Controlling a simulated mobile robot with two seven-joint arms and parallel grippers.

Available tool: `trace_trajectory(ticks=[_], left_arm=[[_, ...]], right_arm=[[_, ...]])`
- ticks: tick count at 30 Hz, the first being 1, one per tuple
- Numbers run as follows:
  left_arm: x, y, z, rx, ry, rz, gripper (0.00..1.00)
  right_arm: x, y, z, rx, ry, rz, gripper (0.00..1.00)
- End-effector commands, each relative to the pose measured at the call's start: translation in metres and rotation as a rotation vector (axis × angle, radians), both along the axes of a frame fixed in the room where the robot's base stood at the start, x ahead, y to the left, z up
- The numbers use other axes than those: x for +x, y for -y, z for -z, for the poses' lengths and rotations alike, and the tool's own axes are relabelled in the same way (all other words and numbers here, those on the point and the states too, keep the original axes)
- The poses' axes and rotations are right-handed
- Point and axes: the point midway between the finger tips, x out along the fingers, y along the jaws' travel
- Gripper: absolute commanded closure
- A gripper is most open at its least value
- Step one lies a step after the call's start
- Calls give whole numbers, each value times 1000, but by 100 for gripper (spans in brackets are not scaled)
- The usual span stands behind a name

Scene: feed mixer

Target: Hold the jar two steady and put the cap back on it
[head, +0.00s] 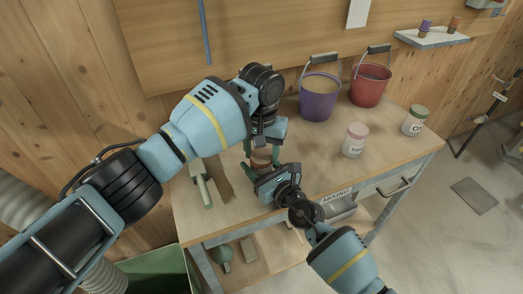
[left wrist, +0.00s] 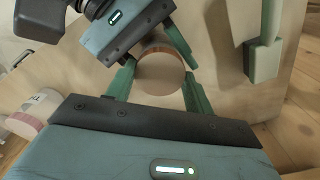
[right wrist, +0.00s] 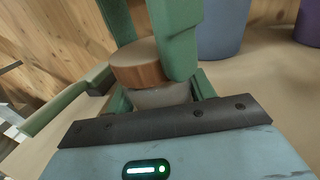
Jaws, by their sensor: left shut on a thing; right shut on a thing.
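Jar two (right wrist: 160,97), with a pale body, stands upright on the workbench (head: 225,215) between my grippers. Its round cap (right wrist: 138,66), with a brown side and paler top, is at the jar's mouth. I cannot tell whether it is fully seated. My left gripper (head: 262,150) reaches down from above, its green fingers shut on the cap; its top shows in the left wrist view (left wrist: 160,74). My right gripper (right wrist: 160,92) is shut on the jar body from the front, below the cap. In the head view the grippers hide most of the jar.
A purple bucket (head: 318,105) and a red bucket (head: 369,90) stand at the back. A pink-lidded jar (head: 355,141) and a green-lidded jar (head: 415,121) stand to the right. A green-handled tool (head: 203,186) lies left of my grippers. A green bin (head: 150,277) is below left.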

Motion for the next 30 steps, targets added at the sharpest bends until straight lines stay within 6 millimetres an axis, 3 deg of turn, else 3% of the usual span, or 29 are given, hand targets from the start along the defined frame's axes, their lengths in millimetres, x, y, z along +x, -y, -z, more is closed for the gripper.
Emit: trace_trajectory(ticks=[24, 27, 30], left_arm=[[0, 0, 1, 0, 0, 1338, 75], [0, 0, 1, 0, 0, 1474, 75], [0, 0, 1, 0, 0, 1484, 75]], right_arm=[[0, 0, 0, 0, 0, 1, 100], [0, 0, 0, 0, 0, 1, 100], [0, 0, 0, 0, 0, 1, 100]])
